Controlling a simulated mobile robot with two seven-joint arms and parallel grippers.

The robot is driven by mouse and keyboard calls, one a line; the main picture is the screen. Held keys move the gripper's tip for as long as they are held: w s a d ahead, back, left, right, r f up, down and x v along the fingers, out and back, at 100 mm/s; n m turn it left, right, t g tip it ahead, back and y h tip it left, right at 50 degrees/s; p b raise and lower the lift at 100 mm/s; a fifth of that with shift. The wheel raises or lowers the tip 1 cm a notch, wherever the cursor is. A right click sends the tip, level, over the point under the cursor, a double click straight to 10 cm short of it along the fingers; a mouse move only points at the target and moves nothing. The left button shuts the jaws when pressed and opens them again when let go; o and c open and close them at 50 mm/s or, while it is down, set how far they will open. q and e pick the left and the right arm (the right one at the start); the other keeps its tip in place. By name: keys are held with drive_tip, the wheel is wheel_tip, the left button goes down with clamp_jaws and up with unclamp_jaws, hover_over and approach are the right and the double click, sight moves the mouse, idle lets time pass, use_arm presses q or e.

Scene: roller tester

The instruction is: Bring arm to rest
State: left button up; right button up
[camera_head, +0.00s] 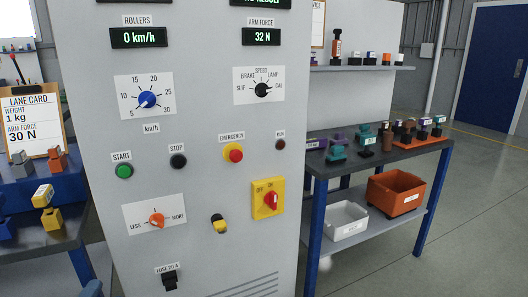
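Neither of my grippers shows in the head view, so I cannot see whether they are open or shut. A grey control cabinet (200,195) stands upright in the middle. Its arm force display (262,36) reads 32 N and its rollers display (138,37) reads 0 km/h. An orange less/more knob (157,219) sits low on the panel. A lane card (31,122) on a clipboard at the left gives weight 1 kg and arm force 30 N. The top display is cut off by the picture's edge.
The panel has a speed dial (147,99), a black selector (262,90), a green start button (124,171), a red emergency button (235,153) and a red switch (270,200). A table (380,162) with small parts and bins stands right; another stands left. Floor at right is clear.

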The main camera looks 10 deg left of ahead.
use_arm(q)
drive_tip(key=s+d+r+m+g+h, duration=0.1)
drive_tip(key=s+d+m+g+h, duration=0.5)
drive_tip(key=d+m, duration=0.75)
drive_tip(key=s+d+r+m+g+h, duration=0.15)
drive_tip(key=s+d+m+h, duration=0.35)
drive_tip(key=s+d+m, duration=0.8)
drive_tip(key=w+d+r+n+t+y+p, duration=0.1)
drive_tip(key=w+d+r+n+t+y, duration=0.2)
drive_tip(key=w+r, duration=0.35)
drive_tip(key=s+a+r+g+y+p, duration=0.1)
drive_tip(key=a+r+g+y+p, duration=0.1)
drive_tip(key=p, duration=1.6)
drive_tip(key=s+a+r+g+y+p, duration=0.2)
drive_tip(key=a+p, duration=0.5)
drive_tip(key=p, duration=1.2)
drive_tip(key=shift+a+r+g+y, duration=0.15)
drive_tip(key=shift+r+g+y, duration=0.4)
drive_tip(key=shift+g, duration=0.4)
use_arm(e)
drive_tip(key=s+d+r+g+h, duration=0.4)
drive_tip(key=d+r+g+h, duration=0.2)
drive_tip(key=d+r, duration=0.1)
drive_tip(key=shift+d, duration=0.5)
